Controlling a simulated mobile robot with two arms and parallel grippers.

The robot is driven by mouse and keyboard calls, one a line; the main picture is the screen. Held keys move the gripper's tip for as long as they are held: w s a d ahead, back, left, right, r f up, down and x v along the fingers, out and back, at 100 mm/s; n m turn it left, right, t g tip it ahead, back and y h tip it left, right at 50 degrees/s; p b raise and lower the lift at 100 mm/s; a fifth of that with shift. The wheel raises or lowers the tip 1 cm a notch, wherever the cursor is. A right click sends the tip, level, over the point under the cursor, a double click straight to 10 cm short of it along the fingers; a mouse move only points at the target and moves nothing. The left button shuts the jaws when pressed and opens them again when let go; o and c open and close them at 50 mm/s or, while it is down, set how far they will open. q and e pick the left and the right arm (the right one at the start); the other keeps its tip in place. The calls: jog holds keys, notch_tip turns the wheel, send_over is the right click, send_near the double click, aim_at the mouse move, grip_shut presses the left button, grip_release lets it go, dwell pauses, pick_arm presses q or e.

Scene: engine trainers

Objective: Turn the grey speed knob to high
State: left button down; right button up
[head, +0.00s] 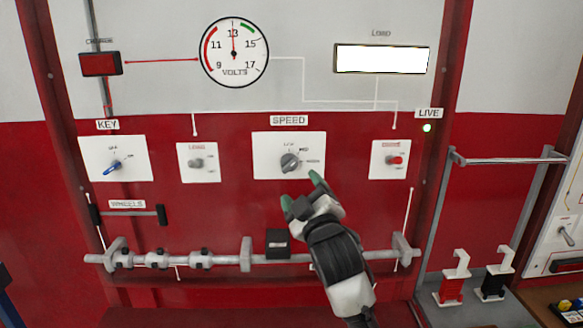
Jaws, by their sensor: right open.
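The grey speed knob (290,163) sits on a white plate (262,170) under the SPEED label, in the middle of the red panel. Marks stand around its upper right side, but they are too small to read surely. My right gripper (301,192) is just below the knob, with its green-tipped fingers apart and pointing up at it. It looks empty, and I cannot tell whether a fingertip touches the knob. My left gripper is not in view.
A blue key switch (112,168) is at the left, a small grey switch (196,163) left of the speed plate, and a red knob (396,160) to the right. A grey horizontal shaft (220,259) crosses below. A volts gauge (234,52) is above.

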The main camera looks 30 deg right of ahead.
aim_at(290, 168)
jog(key=p+x, duration=0.1)
jog(key=x, duration=0.6)
jog(key=shift+w, duration=0.25)
jog(key=shift+d, duration=0.1)
jog(key=c, duration=0.9)
